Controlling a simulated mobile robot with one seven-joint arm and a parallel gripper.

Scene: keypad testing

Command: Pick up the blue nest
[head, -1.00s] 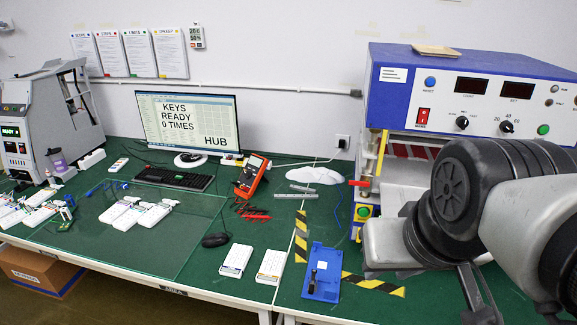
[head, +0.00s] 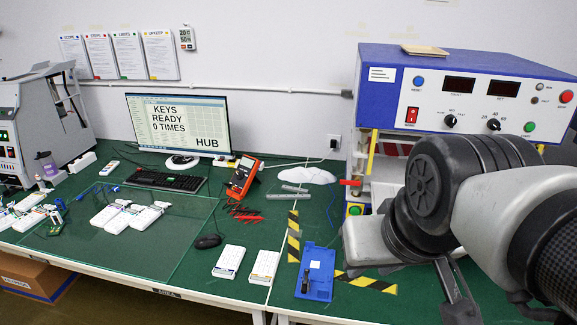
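The blue nest (head: 319,270) is a flat blue tray-like fixture lying on the green bench mat near the front edge, right of centre. A small black upright part (head: 305,280) and a pale label show on it. My arm fills the right side of the head view. Part of my gripper (head: 456,292) hangs at the lower right, to the right of the blue nest and apart from it in the picture. The bottom edge cuts it off, so its fingertips and opening are hidden.
Yellow-black tape (head: 366,283) marks the mat beside the nest. Two white keypads (head: 229,262) lie to its left, with a black mouse (head: 208,241) behind them. A blue-and-white test machine (head: 465,90) stands behind my arm. An orange multimeter (head: 243,177) stands farther back.

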